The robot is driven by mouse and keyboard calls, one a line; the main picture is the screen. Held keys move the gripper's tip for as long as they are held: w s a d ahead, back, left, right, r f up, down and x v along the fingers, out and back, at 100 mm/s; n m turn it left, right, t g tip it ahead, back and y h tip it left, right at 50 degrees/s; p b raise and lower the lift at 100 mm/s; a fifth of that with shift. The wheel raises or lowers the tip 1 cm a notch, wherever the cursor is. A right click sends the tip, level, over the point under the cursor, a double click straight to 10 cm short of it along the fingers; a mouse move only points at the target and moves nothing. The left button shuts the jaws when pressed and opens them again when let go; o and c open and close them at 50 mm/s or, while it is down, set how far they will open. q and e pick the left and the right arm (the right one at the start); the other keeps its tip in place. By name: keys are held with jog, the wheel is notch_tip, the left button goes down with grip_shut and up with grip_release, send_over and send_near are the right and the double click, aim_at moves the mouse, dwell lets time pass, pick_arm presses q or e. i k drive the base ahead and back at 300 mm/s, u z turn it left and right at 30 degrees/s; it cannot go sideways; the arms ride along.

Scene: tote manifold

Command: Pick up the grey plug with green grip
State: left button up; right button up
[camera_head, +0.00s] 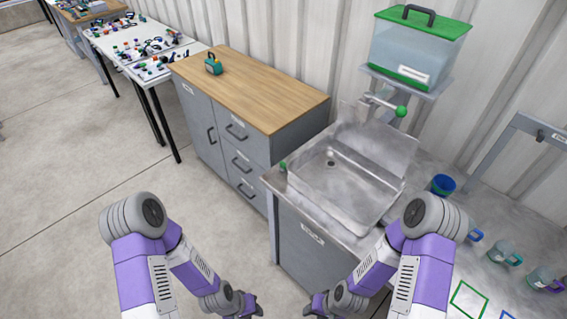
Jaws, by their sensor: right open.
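A small item with a green top (283,166) stands on the left rim of the sink counter and looks like the grey plug with green grip; it is too small to make out its grey part clearly. My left gripper (254,304) is low in the picture, in front of the grey cabinets and well below the plug. Its fingers are small and dark, and I cannot tell whether they are apart. My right gripper (312,304) is at the bottom centre, in front of the sink cabinet, open and apart from the plug.
The steel sink (340,185) has a drain and a tap with a green knob (401,111). A clear tank with green lid (420,45) stands behind it. Several mugs (504,252) are at right. A wooden-topped cabinet (250,90) holds a teal item (213,64). Floor at left is clear.

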aim_at(282, 168)
jog(key=k, duration=1.3)
jog(key=u, duration=0.95)
jog(key=i, duration=2.5)
jog(key=z, duration=0.95)
